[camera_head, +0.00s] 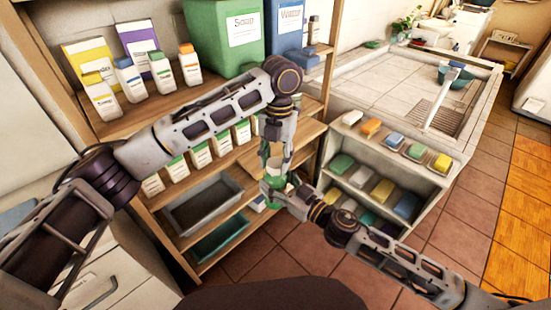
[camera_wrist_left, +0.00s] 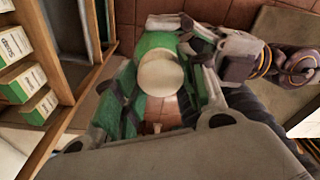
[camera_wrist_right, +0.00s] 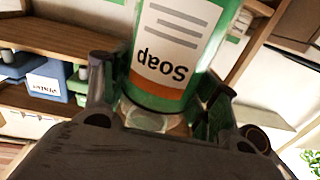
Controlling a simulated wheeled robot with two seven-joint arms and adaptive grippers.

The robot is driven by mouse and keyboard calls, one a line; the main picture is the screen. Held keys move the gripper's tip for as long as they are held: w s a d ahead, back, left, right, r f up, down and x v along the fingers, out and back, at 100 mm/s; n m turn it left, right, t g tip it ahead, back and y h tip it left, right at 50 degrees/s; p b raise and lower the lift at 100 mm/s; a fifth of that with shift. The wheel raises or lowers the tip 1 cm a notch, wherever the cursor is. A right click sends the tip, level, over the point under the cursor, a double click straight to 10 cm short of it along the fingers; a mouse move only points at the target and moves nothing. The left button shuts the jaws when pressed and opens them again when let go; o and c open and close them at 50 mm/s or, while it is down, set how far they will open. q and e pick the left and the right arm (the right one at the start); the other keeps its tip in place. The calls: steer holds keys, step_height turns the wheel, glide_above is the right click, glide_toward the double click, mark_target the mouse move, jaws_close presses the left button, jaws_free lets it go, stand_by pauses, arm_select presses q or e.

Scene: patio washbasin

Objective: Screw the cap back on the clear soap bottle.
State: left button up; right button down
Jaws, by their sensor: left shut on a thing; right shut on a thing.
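The soap bottle (camera_wrist_right: 168,60) is clear and green with a white "Soap" label. It looks upside down only because the right wrist view is inverted. My right gripper (camera_head: 274,188) is shut on it; its fingers flank the bottle in the right wrist view (camera_wrist_right: 160,105). My left gripper (camera_head: 274,160) is directly above, fingers pointing down. It is shut on a round whitish cap (camera_wrist_left: 160,75), which also shows in the head view (camera_head: 274,165). The fingers hide the joint between cap and bottle, so I cannot tell whether they touch.
A wooden shelf (camera_head: 235,160) stands close behind my grippers, with bottles, a green bin (camera_head: 222,45), a blue bin (camera_head: 284,25) and a grey tray (camera_head: 203,203). On the right, a low cubby (camera_head: 395,170) holds coloured sponges beneath the tiled basin counter (camera_head: 385,85).

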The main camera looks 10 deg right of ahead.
arm_select(q)
steer(key=m, duration=0.5)
steer(key=shift+m, duration=0.3)
steer(key=o, duration=0.6)
steer(key=shift+o, duration=0.2)
steer(key=shift+r, duration=0.1)
steer(key=shift+r, duration=2.15)
steer(key=shift+r, duration=0.1)
steer(key=shift+c, duration=0.3)
